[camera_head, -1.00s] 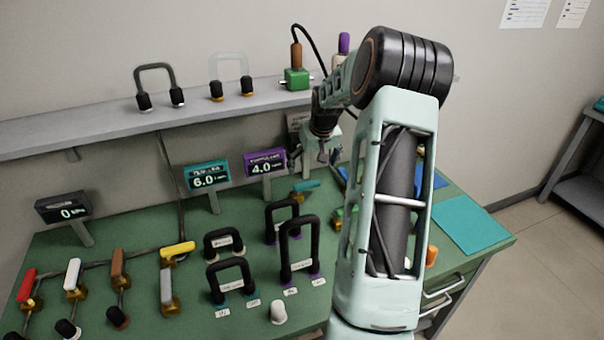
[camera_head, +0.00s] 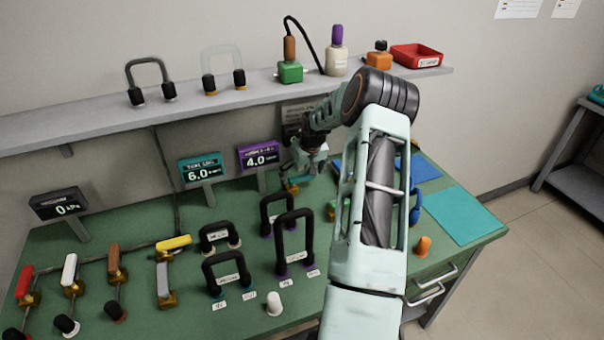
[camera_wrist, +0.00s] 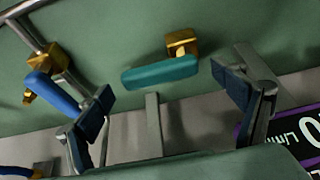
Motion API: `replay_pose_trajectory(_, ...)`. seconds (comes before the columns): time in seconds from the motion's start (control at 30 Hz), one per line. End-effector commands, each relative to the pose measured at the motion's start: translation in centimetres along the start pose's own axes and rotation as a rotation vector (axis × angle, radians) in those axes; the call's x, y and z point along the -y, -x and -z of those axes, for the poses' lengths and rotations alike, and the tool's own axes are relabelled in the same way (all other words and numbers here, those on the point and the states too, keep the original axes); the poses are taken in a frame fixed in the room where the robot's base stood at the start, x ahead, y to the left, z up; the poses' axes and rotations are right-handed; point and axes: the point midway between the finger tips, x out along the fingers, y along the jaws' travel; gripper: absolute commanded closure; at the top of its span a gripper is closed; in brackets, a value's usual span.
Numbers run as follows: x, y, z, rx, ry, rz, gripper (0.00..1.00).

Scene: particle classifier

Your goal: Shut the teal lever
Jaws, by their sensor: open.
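The teal lever (camera_wrist: 160,73) shows in the wrist view as a rounded teal handle on a brass valve body (camera_wrist: 182,42). The handle lies nearly level across the picture. My gripper (camera_wrist: 165,106) is open, with one dark-padded finger to the left of the handle and one to the right. Nothing is between the pads, and I see no touch. In the head view my gripper (camera_head: 306,168) hangs over the back of the green bench, just above the teal lever's brass fitting (camera_head: 291,187). It hides most of the teal handle there.
A blue lever (camera_wrist: 52,92) on a brass valve is close to my left finger in the wrist view. A purple display (camera_head: 258,155) and a teal display (camera_head: 201,169) stand left of my gripper. Black-handled frames (camera_head: 294,243) stand in front. A shelf (camera_head: 100,120) runs behind.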

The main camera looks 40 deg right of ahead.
Motion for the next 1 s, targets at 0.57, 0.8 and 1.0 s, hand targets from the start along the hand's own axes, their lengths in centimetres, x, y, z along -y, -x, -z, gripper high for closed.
replay_pose_trajectory(0.57, -0.01, -0.35, 0.03, 0.0, 0.001, -0.001, 0.37)
replay_pose_trajectory(0.8, -0.01, -0.34, 0.02, 0.0, 0.001, -0.001, 0.63)
replay_pose_trajectory(1.0, 0.0, -0.36, 0.0, 0.0, 0.0, -0.002, 0.74)
